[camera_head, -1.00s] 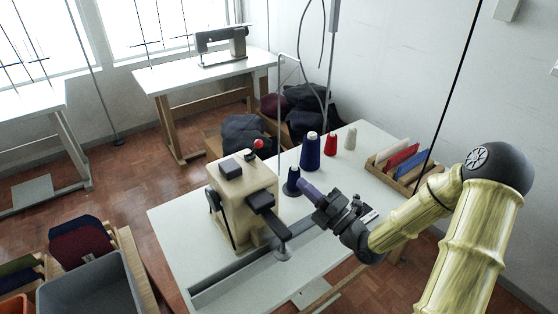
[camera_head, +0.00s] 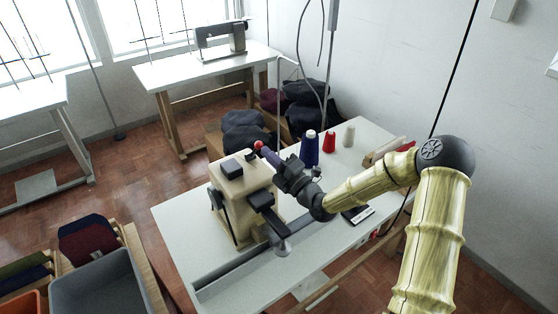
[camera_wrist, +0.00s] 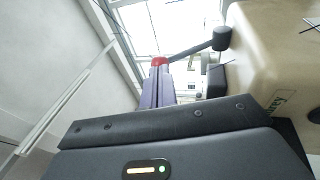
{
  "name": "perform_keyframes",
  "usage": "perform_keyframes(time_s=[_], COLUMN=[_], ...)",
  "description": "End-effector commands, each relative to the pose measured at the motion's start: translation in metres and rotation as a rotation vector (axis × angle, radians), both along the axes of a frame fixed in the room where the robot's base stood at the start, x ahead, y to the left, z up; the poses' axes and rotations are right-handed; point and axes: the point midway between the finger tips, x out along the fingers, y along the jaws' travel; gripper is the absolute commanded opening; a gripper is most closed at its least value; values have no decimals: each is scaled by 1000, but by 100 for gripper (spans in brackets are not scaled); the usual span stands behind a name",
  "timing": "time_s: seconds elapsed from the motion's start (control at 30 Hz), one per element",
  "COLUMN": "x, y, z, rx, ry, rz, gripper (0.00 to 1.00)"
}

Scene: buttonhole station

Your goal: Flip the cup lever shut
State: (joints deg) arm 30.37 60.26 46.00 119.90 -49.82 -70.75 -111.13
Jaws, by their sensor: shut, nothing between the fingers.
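The buttonhole machine (camera_head: 238,205) is a cream block on the white table, with dark parts on its top and front. A lever with a red knob (camera_head: 258,145) stands at its top edge. In the wrist view the red knob (camera_wrist: 158,62) sits at the end of a dark rod that runs to a dark round hub (camera_wrist: 221,39) by the cream body. My gripper (camera_head: 267,154) is shut and empty, with its purple fingertips right at the knob. In the wrist view the fingertips (camera_wrist: 158,82) line up with the knob; I cannot tell whether they touch.
A dark blue thread cone (camera_head: 310,150), a red cone (camera_head: 330,143) and a white cone (camera_head: 349,137) stand behind my gripper. A dark flat item (camera_head: 357,214) lies beneath my arm. A grey bin (camera_head: 95,285) stands at lower left. The table (camera_head: 180,225) left of the machine is clear.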

Motion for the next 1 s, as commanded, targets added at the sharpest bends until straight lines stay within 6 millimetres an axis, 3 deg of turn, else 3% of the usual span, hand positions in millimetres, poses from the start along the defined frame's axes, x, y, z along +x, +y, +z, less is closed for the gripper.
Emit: perform_keyframes(time_s=[0.57, 1.0], x=[2, 16], y=[1, 3], z=[3, 24], rx=[-13, -114], ry=[15, 159], rz=[-2, -13], gripper=[0, 0])
